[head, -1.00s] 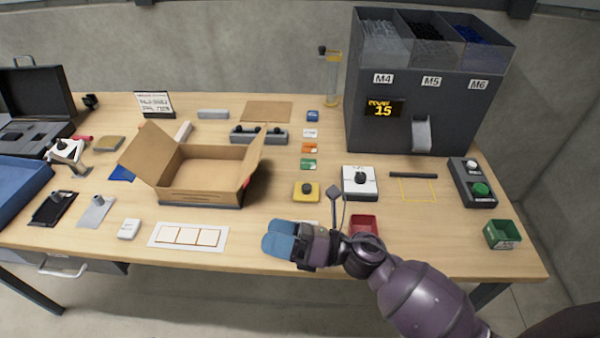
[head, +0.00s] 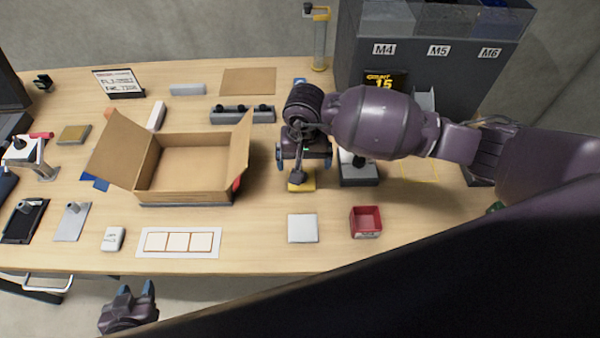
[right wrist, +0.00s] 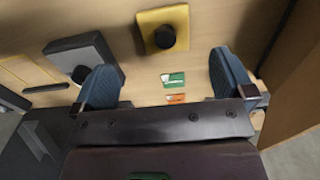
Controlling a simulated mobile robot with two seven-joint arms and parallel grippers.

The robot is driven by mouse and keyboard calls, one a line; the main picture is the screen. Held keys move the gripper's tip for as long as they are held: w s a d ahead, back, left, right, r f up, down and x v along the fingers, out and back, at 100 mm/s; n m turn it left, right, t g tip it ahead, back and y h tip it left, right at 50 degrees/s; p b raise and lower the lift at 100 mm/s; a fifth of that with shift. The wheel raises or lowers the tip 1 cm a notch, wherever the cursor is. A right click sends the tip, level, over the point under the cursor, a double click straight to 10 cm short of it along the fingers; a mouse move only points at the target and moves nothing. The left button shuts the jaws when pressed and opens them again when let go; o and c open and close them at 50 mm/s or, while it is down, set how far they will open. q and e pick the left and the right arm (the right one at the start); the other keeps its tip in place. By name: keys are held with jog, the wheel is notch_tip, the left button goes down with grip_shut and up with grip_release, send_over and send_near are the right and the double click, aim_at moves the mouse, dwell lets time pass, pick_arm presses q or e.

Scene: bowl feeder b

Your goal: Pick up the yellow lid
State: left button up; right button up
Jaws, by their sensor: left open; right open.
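The yellow lid (head: 308,184), a flat square with a black round knob, lies on the table right of the cardboard box. My right gripper (head: 304,158) is open over the table at the lid's far side, pointing down, and its wrist parts hide some of the lid. In the right wrist view the lid (right wrist: 178,15) and its black knob are near the top edge, beyond the two spread fingers (right wrist: 166,80). Nothing is between the fingers. My left gripper (head: 136,290) is open and empty in front of the table's front edge.
The open cardboard box (head: 185,175) stands close left of my right gripper. A grey block with a white top (head: 358,174) is close right of the lid. A white square (head: 302,229) and a red bin (head: 366,221) lie nearer the front edge.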

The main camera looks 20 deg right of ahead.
aim_at(302, 184)
notch_tip(302, 184, down, 4)
jog(key=shift+s+r, duration=0.1)
jog(key=shift+r, duration=0.15)
jog(key=shift+a+f+p, duration=0.2)
jog(key=shift+f+p, duration=0.4)
jog(key=shift+f, duration=2.25)
jog(key=c, duration=0.9)
jog(key=shift+c, duration=0.2)
